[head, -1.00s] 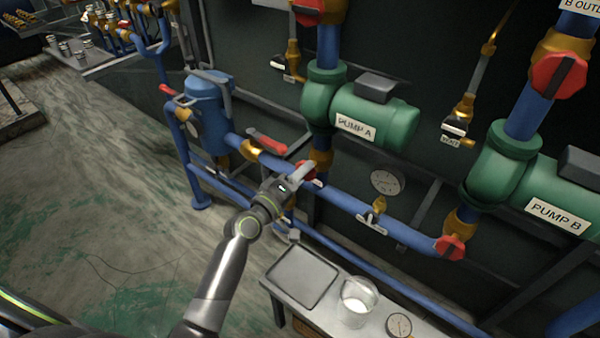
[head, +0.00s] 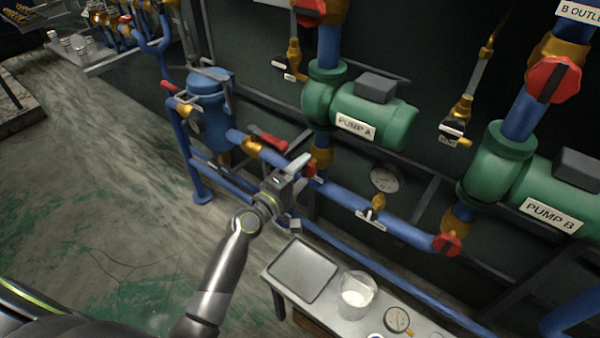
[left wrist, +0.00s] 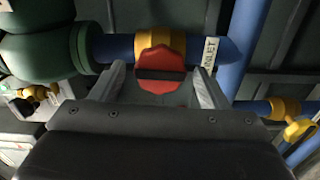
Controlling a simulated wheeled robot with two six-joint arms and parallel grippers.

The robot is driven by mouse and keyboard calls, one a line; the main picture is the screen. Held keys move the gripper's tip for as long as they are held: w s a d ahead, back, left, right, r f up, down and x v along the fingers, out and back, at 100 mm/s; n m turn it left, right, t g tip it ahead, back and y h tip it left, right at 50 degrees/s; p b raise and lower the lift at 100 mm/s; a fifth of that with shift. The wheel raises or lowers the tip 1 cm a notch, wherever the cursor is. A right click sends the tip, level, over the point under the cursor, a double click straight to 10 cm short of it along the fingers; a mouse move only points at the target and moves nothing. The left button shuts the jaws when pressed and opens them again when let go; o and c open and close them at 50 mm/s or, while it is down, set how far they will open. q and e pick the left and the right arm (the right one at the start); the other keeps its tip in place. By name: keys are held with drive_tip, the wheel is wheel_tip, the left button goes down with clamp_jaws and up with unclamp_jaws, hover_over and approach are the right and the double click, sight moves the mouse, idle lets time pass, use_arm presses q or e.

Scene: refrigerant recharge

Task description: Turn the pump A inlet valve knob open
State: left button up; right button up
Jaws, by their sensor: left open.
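The pump A inlet valve knob (left wrist: 161,71) is a red, roughly octagonal knob with a dark bar across it, on a brass valve body on a blue pipe. In the left wrist view it sits between the two fingers of my open left gripper (left wrist: 163,88), apart from both as far as I can see. In the head view my left gripper (head: 298,178) is in front of the knob (head: 311,170) and hides most of it. The green pump A (head: 360,112) is just above. A partly cut-off inlet label (left wrist: 209,54) is beside the valve. My right gripper is not in view.
A bench with a tray (head: 304,270), a glass beaker (head: 357,294) and a gauge (head: 397,320) stands below the pipes. A red lever (head: 268,138) lies close left of the gripper. Pump B (head: 535,190) is at the right.

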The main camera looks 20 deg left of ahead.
use_arm(q)
drive_tip(key=v, duration=0.7)
drive_tip(key=shift+r, duration=0.1)
idle(0.4)
